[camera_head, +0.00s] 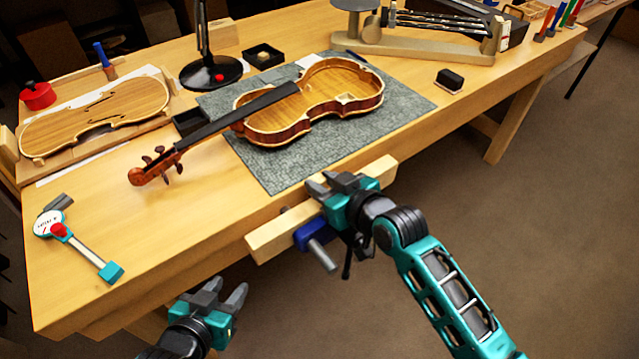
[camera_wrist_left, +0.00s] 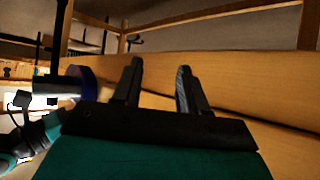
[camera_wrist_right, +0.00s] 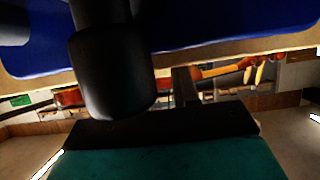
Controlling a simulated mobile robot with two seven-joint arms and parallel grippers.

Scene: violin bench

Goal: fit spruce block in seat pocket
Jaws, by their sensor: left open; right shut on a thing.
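The open violin body (camera_head: 310,105) lies on a grey mat (camera_head: 405,100), its top off and its neck pointing left. A small pale square (camera_head: 345,98) shows inside it; I cannot tell whether it is the spruce block or the pocket. My right gripper (camera_head: 331,184) is at the bench's front edge, above the blue vise (camera_head: 310,235). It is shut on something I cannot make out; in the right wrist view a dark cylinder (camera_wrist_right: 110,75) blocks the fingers. My left gripper (camera_head: 225,292) is open and empty, below the bench's front edge; its fingers also show in the left wrist view (camera_wrist_left: 157,80).
The vise's wooden jaw (camera_head: 268,240) juts out at the front. A violin plate (camera_head: 95,115) lies at the left, a dial gauge (camera_head: 50,224) at the front left. A lamp base (camera_head: 210,73) and a dark block (camera_head: 450,79) stand farther back.

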